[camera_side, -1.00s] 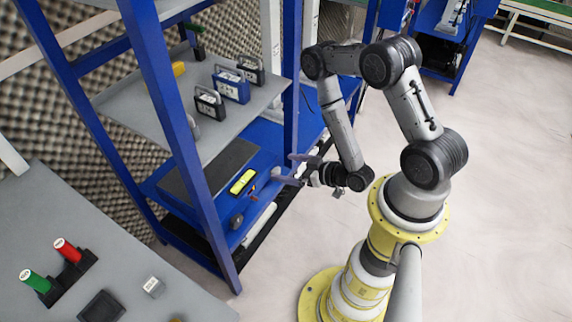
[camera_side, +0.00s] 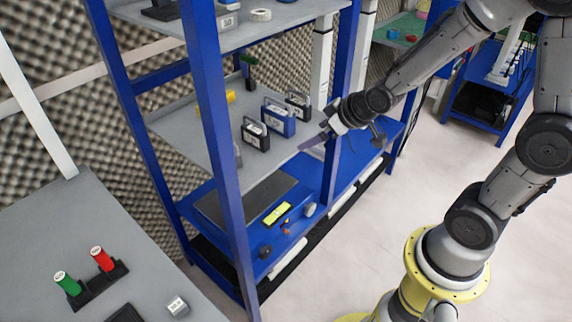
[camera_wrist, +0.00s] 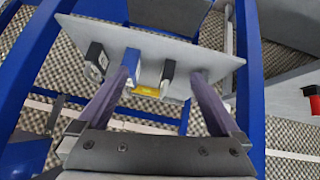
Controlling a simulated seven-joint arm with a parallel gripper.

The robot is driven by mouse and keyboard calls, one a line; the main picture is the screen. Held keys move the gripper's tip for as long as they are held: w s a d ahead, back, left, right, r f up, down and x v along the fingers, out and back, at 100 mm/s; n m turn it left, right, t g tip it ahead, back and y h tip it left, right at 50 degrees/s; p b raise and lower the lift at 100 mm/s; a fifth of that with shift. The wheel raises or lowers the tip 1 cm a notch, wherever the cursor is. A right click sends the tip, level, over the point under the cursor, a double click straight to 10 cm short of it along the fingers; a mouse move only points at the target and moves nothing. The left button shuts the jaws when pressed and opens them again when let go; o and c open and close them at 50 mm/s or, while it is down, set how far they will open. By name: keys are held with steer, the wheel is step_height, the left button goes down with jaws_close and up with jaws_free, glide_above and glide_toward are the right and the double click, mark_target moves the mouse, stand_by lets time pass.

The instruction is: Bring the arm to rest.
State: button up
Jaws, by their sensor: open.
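My gripper (camera_side: 318,139) is at the right front edge of the grey middle shelf (camera_side: 178,131), to the right of the boxes there. In the wrist view my gripper (camera_wrist: 160,76) shows two fingers spread wide apart with nothing held between them. Beyond the fingers stand a blue box (camera_wrist: 130,68) and dark boxes on the grey shelf. My arm reaches in from the right, bent at the elbow.
The blue rack has upright posts (camera_side: 221,170) close to my gripper. On the middle shelf are a blue box (camera_side: 278,120) and black boxes (camera_side: 256,136). A yellow item (camera_side: 277,213) lies on the blue lower shelf. Open floor (camera_side: 400,230) is at right.

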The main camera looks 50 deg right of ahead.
steer(key=s+a+r+g, duration=0.1)
steer(key=s+r, duration=0.2)
steer(key=s, duration=0.3)
steer(key=s+a+r+g, duration=0.1)
steer(key=s+a+r, duration=0.1)
steer(key=s+r, duration=0.2)
steer(key=s+a+r+m, duration=0.1)
steer(key=s+r, duration=0.3)
steer(key=s, duration=0.6)
steer(key=shift+s+a+g+y, duration=0.15)
steer(key=shift+s+g+y, duration=0.1)
steer(key=shift+g+y, duration=0.15)
